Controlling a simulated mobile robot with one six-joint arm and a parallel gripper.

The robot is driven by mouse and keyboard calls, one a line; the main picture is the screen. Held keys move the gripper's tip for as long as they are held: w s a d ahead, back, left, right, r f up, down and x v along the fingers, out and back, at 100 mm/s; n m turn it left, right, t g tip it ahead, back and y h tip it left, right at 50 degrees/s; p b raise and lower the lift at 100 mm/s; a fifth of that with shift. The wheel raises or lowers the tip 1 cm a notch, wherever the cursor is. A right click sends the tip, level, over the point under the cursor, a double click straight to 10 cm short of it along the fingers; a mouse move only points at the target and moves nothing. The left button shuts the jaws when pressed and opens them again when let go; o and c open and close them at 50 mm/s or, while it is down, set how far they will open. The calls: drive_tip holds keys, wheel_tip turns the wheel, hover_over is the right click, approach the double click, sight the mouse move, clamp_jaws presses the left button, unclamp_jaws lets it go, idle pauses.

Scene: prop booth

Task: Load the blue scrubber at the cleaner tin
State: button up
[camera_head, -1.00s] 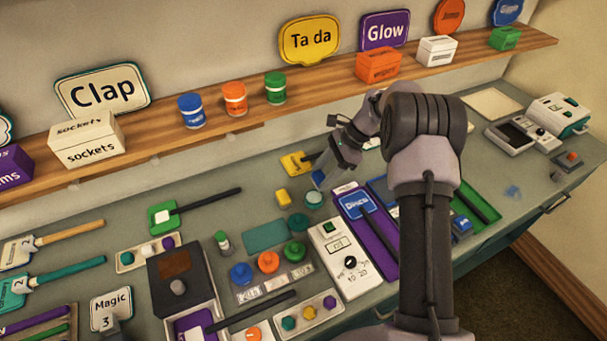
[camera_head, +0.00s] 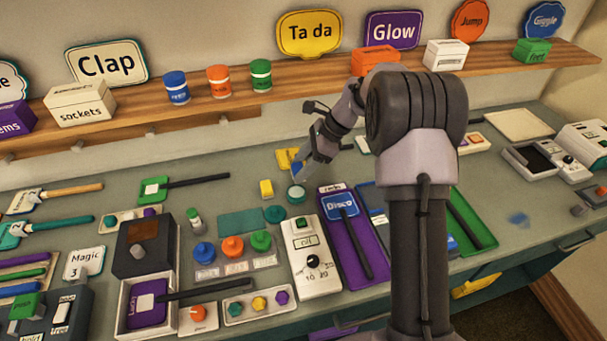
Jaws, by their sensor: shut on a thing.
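My gripper (camera_head: 302,166) is at the back middle of the counter, small and partly dark in this view. It is shut on a small blue thing, which looks like the blue scrubber (camera_head: 297,168). The fingertips are too small to make out clearly.
A yellow block (camera_head: 266,188) is left of the tin, and a yellow paddle (camera_head: 284,158) lies behind. A white dial box (camera_head: 314,262) and purple tray (camera_head: 337,240) are in front. A shelf (camera_head: 322,82) runs above. My arm hides part of the right counter.

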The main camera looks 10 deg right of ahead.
drive_tip(key=shift+a+f, duration=0.1)
drive_tip(key=shift+a, duration=0.15)
drive_tip(key=shift+f+b, duration=0.2)
drive_tip(key=shift+b, duration=0.1)
wheel_tip(320, 180, down, 6)
drive_tip(key=b, duration=0.4)
drive_tip(key=shift+w+a+r+b, duration=0.15)
drive_tip(key=shift+r+b, duration=0.1)
drive_tip(key=shift+b, duration=0.15)
drive_tip(key=shift+r, duration=0.1)
drive_tip(key=shift+c, duration=0.7)
drive_tip(key=shift+f, duration=0.2)
drive_tip(key=shift+f, duration=0.2)
